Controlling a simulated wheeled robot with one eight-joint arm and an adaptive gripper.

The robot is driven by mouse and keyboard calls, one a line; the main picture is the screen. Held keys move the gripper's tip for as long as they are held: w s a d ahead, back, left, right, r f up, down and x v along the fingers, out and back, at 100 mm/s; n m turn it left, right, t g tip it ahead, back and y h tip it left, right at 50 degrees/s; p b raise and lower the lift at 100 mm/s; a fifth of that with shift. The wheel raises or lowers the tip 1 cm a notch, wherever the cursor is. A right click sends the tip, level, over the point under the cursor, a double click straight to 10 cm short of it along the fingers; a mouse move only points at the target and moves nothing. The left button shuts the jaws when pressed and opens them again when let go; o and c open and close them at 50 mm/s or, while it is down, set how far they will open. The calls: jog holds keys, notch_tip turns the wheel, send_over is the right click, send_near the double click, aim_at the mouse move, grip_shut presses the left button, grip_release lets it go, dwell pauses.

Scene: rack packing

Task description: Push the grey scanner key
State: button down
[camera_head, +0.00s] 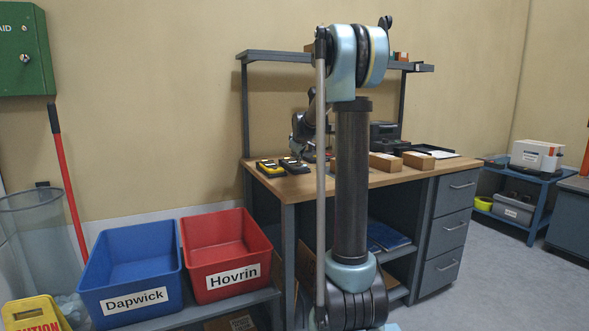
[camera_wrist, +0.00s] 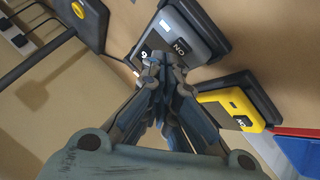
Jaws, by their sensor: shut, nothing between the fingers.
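The grey scanner (camera_wrist: 201,38) is in the upper middle of the wrist view, with a dark key (camera_wrist: 180,47) marked in white. My gripper (camera_wrist: 160,60) is shut and empty. Its fingertips overlap the scanner's near face, left of that key; I cannot tell whether they touch. Another white mark shows just left of the fingertips. A yellow scanner (camera_wrist: 232,105) with a dark key (camera_wrist: 243,121) lies to the right. In the head view the grey scanner (camera_head: 293,165) and the yellow one (camera_head: 269,168) sit at the bench's left end; my arm partly hides this area.
The wooden bench (camera_head: 335,180) also holds small cardboard boxes (camera_head: 386,161) and a dark tray. Blue (camera_head: 130,265) and red (camera_head: 225,250) bins stand to the left below it. In the wrist view another dark device (camera_wrist: 85,20) with a yellow part is at upper left.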

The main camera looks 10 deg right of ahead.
aim_at(297, 166)
notch_tip(297, 166, up, 6)
dwell(0.9)
jog(key=s+d+f+m+g, duration=0.15)
jog(key=s+f, duration=0.35)
jog(key=s, duration=1.1)
jog(key=s+a+f+m+g, duration=0.1)
jog(key=s+f+m+g, duration=0.2)
jog(key=s, duration=1.2)
jog(key=s+f+m+g, duration=0.1)
jog(key=s+f+m, duration=0.1)
jog(key=s+f, duration=0.7)
jog(key=s+f+m+g, duration=0.1)
jog(key=s+f+m, duration=0.1)
jog(key=s+f, duration=0.7)
jog(key=s, duration=0.7)
jog(key=shift+s+d, duration=0.2)
jog(key=shift+d, duration=0.15)
jog(key=shift+g, duration=0.25)
